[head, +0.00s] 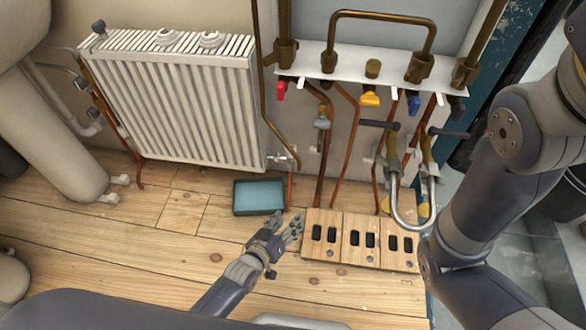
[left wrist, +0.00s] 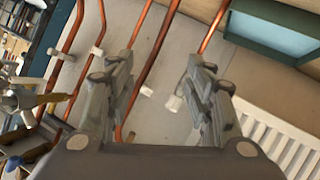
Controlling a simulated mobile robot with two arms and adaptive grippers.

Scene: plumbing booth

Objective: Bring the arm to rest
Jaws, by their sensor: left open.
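My left gripper (head: 291,229) shows low in the middle of the head view, its arm coming in from the bottom left. It is over the wooden floor, between the teal tray and the wooden block with dark slots. In the left wrist view its two fingers (left wrist: 165,95) stand apart with nothing held between them. Copper pipes and a pale wall show behind the gap. My right arm (head: 500,140) is folded along the right side of the head view; its gripper is not visible.
A teal tray (head: 258,197) lies on the floor near the white radiator (head: 180,100). The slotted wooden block (head: 340,225) is just right of my left gripper. Copper pipes and coloured-handle valves (head: 369,97) line the wall. Bare floor (head: 120,250) lies to the left.

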